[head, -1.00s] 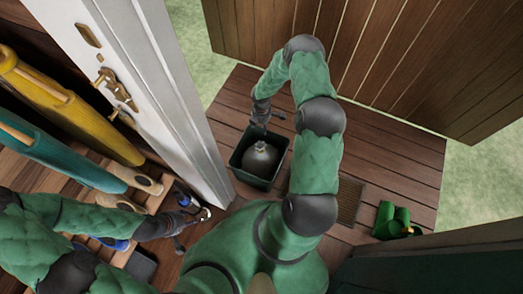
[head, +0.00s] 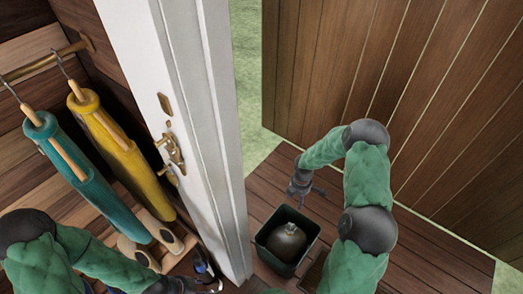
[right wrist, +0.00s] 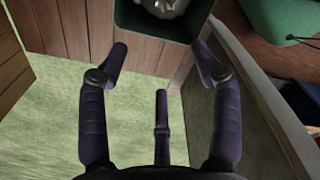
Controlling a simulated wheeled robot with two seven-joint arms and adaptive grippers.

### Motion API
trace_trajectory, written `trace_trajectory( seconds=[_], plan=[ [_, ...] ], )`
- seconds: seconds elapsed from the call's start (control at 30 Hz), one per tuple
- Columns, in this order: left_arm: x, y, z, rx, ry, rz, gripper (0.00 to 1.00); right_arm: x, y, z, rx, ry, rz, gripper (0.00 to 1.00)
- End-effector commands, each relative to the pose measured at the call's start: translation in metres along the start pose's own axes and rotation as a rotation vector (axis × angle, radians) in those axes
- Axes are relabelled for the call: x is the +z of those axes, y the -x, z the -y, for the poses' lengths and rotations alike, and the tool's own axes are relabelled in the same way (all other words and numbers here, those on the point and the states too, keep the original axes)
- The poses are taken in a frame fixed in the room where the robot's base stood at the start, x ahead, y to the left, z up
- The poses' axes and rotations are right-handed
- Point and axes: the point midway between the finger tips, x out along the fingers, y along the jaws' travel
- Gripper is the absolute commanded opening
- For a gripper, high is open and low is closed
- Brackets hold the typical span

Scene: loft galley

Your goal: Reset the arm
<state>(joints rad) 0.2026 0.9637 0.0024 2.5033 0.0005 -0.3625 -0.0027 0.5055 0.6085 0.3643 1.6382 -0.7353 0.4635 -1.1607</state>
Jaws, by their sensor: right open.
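My right gripper (head: 306,188) is open and empty. In the head view it appears at the far side of a dark green bin (head: 262,238). In the right wrist view its spread fingers (right wrist: 160,62) have nothing between them, and the bin (right wrist: 140,28) is at the top edge. A grey rounded object (head: 287,241) sits inside the bin. My left gripper (head: 207,280) is at the bottom edge of the head view, left of the white door; its fingers are too small and cut off to judge.
The white door (head: 225,150) with brass hardware stands between my arms. A yellow garment (head: 125,155) and a teal garment (head: 90,185) hang at left. A wooden plank wall (head: 400,100) rises beyond the deck (head: 440,265). Grass (head: 250,80) shows behind the door.

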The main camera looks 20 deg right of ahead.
Motion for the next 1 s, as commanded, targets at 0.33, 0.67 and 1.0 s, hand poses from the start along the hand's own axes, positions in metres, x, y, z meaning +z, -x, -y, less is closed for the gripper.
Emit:
trace_trajectory(
  seconds=[0.33,0.67,1.0],
  plan=[
    [0.0,0.0,0.0,0.0,0.0,0.0,0.4,-0.04,-0.015,0.023,-0.025,-0.125,-0.08,0.65],
    [0.0,0.0,0.0,0.0,0.0,0.0,0.4,-0.172,-0.043,0.137,-0.205,-0.826,-0.282,0.65],
    [0.0,0.0,0.0,0.0,0.0,0.0,0.4,-0.213,-0.04,0.243,-0.339,-1.492,-0.211,0.65]
  ],
)
